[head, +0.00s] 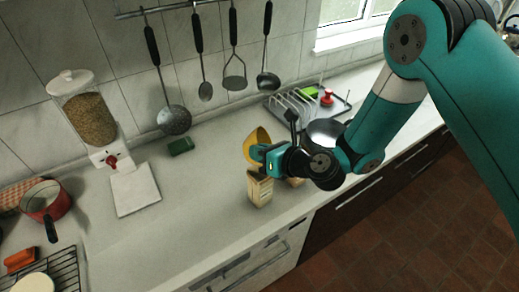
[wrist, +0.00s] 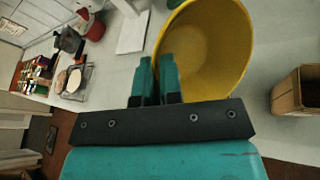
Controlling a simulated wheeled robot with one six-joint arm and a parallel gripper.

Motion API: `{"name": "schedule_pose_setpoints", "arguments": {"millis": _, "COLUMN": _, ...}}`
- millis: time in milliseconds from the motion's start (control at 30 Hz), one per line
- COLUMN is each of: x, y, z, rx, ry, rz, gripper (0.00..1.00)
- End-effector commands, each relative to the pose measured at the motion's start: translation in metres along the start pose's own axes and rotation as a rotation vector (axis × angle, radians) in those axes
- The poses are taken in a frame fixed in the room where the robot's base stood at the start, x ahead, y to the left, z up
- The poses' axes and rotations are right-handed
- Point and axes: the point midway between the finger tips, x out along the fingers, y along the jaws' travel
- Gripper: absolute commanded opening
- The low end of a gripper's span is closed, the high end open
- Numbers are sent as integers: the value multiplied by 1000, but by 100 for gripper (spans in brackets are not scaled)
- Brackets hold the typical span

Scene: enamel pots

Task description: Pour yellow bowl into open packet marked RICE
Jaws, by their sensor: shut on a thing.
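My gripper (head: 260,153) is shut on the rim of the yellow bowl (head: 257,138). The bowl is held tipped on its side above the counter. In the wrist view the green fingers (wrist: 155,78) pinch the rim of the yellow bowl (wrist: 215,45); its visible inside is plain yellow, and I see no clear contents. A tan packet (head: 260,189) stands upright on the counter just below the gripper. A second tan packet (head: 296,181) is mostly hidden behind my arm. One open-topped packet (wrist: 298,92) shows at the right of the wrist view. I cannot read any marking.
A grain dispenser (head: 90,118) stands left, with a white board (head: 135,189) before it. A red pot (head: 46,202) and wire rack (head: 62,270) are far left. A green sponge (head: 181,146), metal bowl (head: 325,128) and dish rack (head: 293,104) stand behind. The counter left of the packets is clear.

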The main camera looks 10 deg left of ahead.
Motion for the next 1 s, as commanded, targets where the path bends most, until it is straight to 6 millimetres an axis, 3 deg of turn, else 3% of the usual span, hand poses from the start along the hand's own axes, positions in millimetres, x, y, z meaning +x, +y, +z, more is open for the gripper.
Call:
{"name": "schedule_pose_setpoints", "arguments": {"millis": 33, "x": -2, "y": 3, "z": 8, "rx": -6, "ry": 7, "rz": -3, "gripper": 0}}
{"name": "schedule_pose_setpoints", "arguments": {"millis": 1000, "x": -11, "y": 15, "z": 38, "rx": -260, "ry": 334, "rz": -203, "gripper": 0}}
